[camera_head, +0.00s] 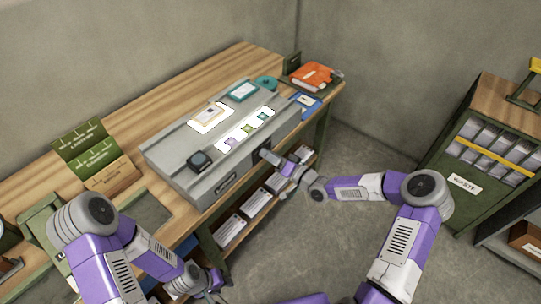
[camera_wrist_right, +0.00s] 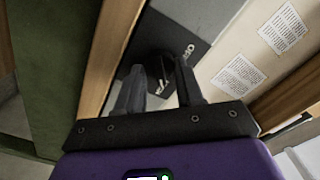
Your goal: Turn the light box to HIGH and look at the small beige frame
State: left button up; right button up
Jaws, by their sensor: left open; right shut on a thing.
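The grey light box (camera_head: 168,157) lies on the wooden table with its top panels lit. The small beige frame (camera_head: 210,116) lies on the left lit panel. My right gripper (camera_head: 270,158) is at the light box's front, toward its right part. In the right wrist view its fingers (camera_wrist_right: 160,88) are shut on a dark knob (camera_wrist_right: 155,64) in front of a black plate (camera_wrist_right: 195,47) with white marks. The marks are too small to read, so the knob's setting cannot be told. My left gripper (camera_head: 211,292) is open, low at the bottom edge, away from the light box.
A teal frame (camera_head: 243,91) and several small coloured pieces (camera_head: 247,128) lie on the box. A dark block (camera_head: 200,161) sits at its front left. An orange book (camera_head: 311,75) is at the back right.

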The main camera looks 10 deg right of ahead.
dwell(0.5)
jog(key=o, duration=1)
jog(key=p+v, duration=0.1)
jog(key=v, duration=0.6)
jog(key=shift+s+d, duration=0.2)
jog(key=shift+s, duration=0.05)
